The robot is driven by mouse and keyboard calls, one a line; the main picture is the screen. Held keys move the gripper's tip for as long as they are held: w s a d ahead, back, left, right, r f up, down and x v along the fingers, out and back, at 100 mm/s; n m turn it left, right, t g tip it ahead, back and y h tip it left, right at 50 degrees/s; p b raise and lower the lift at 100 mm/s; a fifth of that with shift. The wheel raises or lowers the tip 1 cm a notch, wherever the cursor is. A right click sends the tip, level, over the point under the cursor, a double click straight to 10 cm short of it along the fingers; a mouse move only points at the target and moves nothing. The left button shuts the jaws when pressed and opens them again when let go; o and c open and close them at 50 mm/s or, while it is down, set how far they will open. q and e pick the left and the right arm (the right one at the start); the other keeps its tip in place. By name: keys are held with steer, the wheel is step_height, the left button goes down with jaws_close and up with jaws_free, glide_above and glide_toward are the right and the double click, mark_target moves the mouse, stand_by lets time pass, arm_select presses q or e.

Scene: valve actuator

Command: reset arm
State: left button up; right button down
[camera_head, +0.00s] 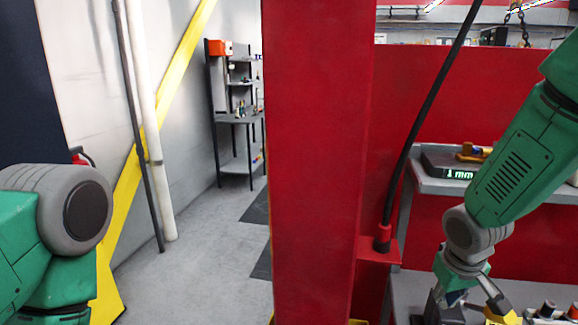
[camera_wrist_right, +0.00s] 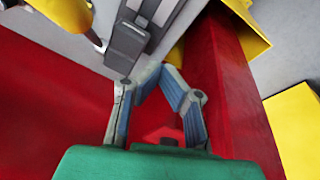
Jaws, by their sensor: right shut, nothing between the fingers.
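My right arm comes in from the right in the head view, green with grey joints. Its gripper (camera_head: 460,296) hangs low, over the grey bench behind the red post. In the right wrist view the gripper (camera_wrist_right: 148,74) is shut and empty, its jointed fingers drawn together at the tips. A dark grey block-like part (camera_wrist_right: 128,42) lies just beyond the fingertips; whether they touch it I cannot tell. My left arm shows at the left edge of the head view as a green and grey joint; its gripper is out of the frame.
A wide red post (camera_head: 318,160) stands between my arms, with a black cable (camera_head: 430,105) at its right. A grey shelf (camera_head: 450,185) holds a box with a lit display (camera_head: 458,174). Yellow parts (camera_wrist_right: 300,130) lie right in the wrist view. The floor (camera_head: 200,270) at left is clear.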

steer(key=s+a+f+g+y, duration=0.1)
steer(key=s+a+f, duration=0.2)
steer(key=s+f, duration=0.7)
steer(key=s+f+m+g, duration=0.1)
steer(key=s+f, duration=0.5)
steer(key=s, duration=0.4)
steer(key=s+f+g, duration=0.1)
steer(key=s+f, duration=0.5)
steer(key=s, duration=0.5)
arm_select(q)
step_height(320, 180, down, 18)
steer(key=a+b, duration=0.1)
steer(key=b, duration=1.6)
steer(key=shift+r, duration=0.2)
arm_select(e)
step_height(320, 180, down, 17)
steer(key=w+t, duration=0.1)
steer(key=shift+w+a+n, duration=0.3)
steer(key=shift+w+a, duration=0.05)
steer(key=shift+a, duration=0.1)
